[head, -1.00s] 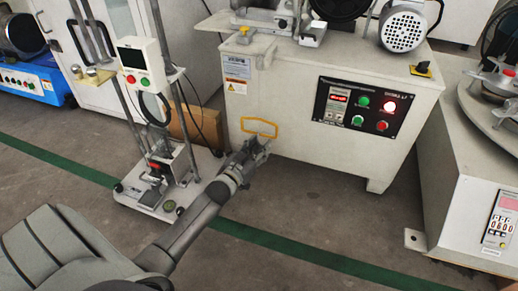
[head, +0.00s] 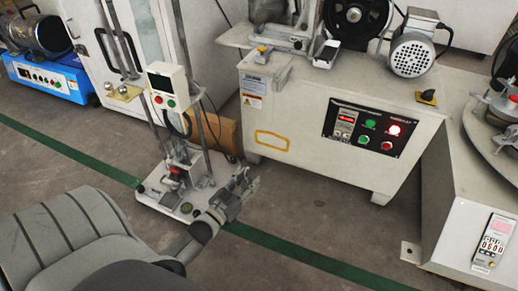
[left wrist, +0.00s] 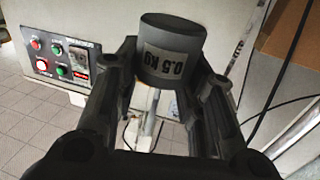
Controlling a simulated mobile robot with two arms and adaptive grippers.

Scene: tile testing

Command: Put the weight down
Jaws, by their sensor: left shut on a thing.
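A grey cylindrical weight (left wrist: 172,50) marked 0.5 KG sits between the fingers of my left gripper in the left wrist view, its label upside down there. The left gripper (left wrist: 165,62) is shut on it. In the head view the left gripper (head: 243,187) is over the floor, just right of the white base plate (head: 153,198) of a tall test stand. The weight is too small to make out clearly in that view. My right gripper is not in view.
The stand carries a control box (head: 167,85) on upright rods. A large white machine (head: 310,140) with a lit button panel (head: 372,130) stands behind and right of the gripper. A turntable machine (head: 470,190) is at the right. Grey floor with a green stripe (head: 310,256) is clear in front.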

